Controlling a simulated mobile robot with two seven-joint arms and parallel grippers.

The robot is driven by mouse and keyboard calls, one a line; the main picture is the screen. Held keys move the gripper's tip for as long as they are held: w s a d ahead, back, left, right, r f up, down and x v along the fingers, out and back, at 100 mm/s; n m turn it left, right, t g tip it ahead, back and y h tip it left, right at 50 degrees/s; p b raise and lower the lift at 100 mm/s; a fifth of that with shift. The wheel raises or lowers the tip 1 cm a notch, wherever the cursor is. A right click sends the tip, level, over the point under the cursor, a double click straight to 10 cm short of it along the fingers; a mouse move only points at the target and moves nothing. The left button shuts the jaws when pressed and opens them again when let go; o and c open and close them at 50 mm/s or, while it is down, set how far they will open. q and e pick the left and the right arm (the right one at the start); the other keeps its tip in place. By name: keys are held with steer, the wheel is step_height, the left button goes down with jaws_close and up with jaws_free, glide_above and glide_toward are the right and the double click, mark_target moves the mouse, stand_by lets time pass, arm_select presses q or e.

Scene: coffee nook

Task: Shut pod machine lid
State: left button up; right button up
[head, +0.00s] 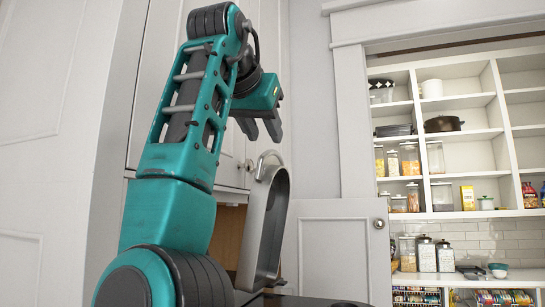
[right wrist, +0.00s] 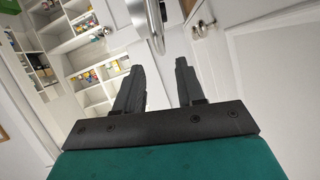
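The pod machine lid (head: 264,225) is silver and stands raised, nearly upright, in the middle of the head view. A loop handle (head: 270,157) is at its top. The dark top of the machine body (head: 290,299) shows at the bottom edge; the rest is out of frame. My right gripper (head: 261,134) is open and empty, just above the handle, fingers pointing down. In the right wrist view my right gripper (right wrist: 158,64) has a clear gap between its fingers. The silver handle (right wrist: 154,22) shows beyond the fingertips, apart from them. My left gripper is not in view.
White cabinet doors (head: 150,90) stand behind my right arm on the left. A white half-height door panel (head: 335,245) is right of the lid. Pantry shelves (head: 465,145) with jars and pots are further back on the right.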

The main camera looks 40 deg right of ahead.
mark_target(274, 156)
steer(key=x, duration=0.9)
steer(key=shift+a, duration=0.1)
jaws_close()
